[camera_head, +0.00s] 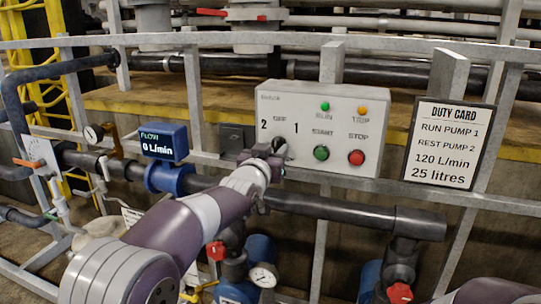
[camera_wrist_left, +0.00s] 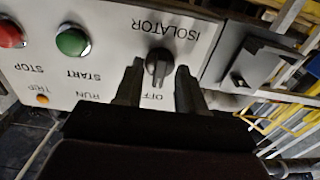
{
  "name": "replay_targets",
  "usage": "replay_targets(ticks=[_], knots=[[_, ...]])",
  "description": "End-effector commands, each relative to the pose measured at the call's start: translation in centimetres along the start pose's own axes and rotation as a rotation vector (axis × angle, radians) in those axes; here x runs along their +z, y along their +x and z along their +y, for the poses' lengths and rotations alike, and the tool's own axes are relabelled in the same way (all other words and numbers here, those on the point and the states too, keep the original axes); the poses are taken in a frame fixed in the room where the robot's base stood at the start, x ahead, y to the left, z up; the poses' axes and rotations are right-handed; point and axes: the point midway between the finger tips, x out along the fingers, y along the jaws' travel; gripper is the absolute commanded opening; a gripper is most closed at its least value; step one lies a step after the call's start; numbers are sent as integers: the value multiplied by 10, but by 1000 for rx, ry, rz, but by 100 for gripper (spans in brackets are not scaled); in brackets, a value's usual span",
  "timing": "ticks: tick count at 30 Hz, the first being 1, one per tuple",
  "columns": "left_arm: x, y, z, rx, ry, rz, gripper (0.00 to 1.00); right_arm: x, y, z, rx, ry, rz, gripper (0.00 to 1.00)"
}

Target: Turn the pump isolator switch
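The isolator switch is a dark round knob (camera_wrist_left: 158,62) on the light grey control panel (camera_head: 375,105), which is marked 2, OFF and 1. In the left wrist view its raised grip runs up and down the picture, its lower end towards the OFF side. In the head view my left gripper (camera_head: 277,148) is at the panel's lower left and partly hides the knob. In the left wrist view my left gripper (camera_wrist_left: 160,66) is open, one finger on each side of the knob. I cannot tell whether they touch it. My right gripper is not in view.
The panel also has a green START button (camera_head: 321,153), a red STOP button (camera_head: 356,158) and two small lamps. A blue flow meter (camera_head: 165,142) reads 0 L/min. A duty card (camera_head: 441,143) says run pump 1, rest pump 2. Rails and pipes surround the panel.

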Motion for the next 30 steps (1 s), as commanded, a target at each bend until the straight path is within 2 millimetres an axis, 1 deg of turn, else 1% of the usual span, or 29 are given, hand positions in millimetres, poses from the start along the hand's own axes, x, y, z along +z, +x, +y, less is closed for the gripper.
replay_targets(ticks=[2,5,9,12,16,20,28,29,30], knots=[[1,-7,0,0,0,2,39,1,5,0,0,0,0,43],[4,-26,0,0,0,2,39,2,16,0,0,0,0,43],[4,-65,0,0,0,4,39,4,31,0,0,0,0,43],[4,-91,0,0,-1,3,39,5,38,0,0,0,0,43],[2,-114,0,0,-1,3,39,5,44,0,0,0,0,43],[1,-124,0,0,0,1,39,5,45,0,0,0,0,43],[1,-125,0,0,1,-1,39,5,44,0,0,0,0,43],[2,-125,0,-1,3,-9,39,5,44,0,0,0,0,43],[9,-125,-1,-3,6,-38,39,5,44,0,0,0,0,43]])
